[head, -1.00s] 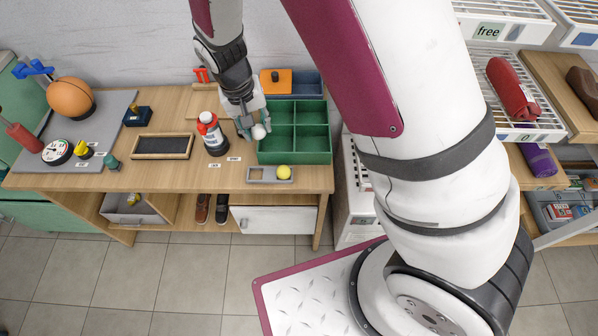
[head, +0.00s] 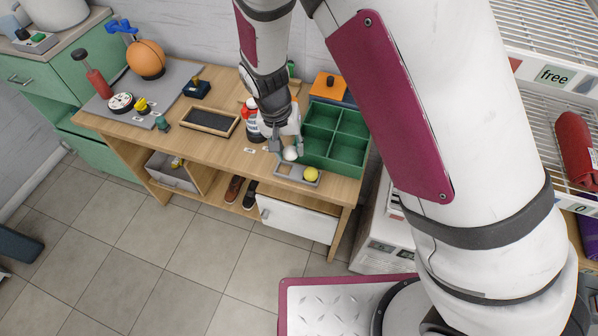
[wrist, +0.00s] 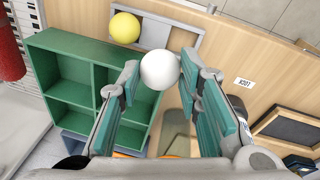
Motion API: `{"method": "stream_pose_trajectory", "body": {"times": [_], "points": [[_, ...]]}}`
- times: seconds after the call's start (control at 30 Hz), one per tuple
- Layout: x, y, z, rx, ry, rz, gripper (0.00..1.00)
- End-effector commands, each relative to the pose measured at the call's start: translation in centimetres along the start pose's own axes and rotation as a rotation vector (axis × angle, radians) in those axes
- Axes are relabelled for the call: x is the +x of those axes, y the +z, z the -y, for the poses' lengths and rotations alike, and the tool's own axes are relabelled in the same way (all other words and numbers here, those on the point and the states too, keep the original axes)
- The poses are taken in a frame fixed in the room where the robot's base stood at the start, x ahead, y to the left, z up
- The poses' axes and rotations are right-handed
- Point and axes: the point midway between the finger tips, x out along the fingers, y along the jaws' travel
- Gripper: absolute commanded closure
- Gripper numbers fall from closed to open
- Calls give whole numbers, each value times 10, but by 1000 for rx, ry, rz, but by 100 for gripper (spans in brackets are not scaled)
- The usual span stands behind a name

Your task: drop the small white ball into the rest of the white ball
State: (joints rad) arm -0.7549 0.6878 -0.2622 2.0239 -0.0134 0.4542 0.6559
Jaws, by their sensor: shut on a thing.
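The small white ball (head: 290,154) is held between the fingertips of my gripper (head: 288,146). In the wrist view the white ball (wrist: 160,70) shows between the teal-padded fingers (wrist: 160,80). A small grey tray (head: 297,180) lies at the table's front edge, with a yellow ball (head: 311,174) in its right half. Its left half looks empty and is partly hidden by my gripper and the ball. The ball appears just above and behind that left half in the head view; the exact height is unclear. The tray also shows in the wrist view (wrist: 185,42).
A green compartment box (head: 335,143) stands close to the right of my gripper. A red-and-white bottle (head: 252,122) stands close on its left. A dark framed board (head: 210,121) and an orange ball (head: 146,58) are farther left. Some bare tabletop lies left of the tray.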

Motion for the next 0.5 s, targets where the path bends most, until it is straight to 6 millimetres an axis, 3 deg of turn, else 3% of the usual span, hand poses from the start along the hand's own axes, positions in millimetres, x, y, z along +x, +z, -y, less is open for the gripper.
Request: {"method": "stream_pose_trajectory", "body": {"times": [0.1, 0.37, 0.4, 0.5], "points": [[10, 1, 2, 0, 0, 0, 87], [10, 1, 2, 0, -1, -1, 87], [10, 1, 2, 0, -1, -1, 66], [10, 1, 2, 0, -1, -1, 45]]}}
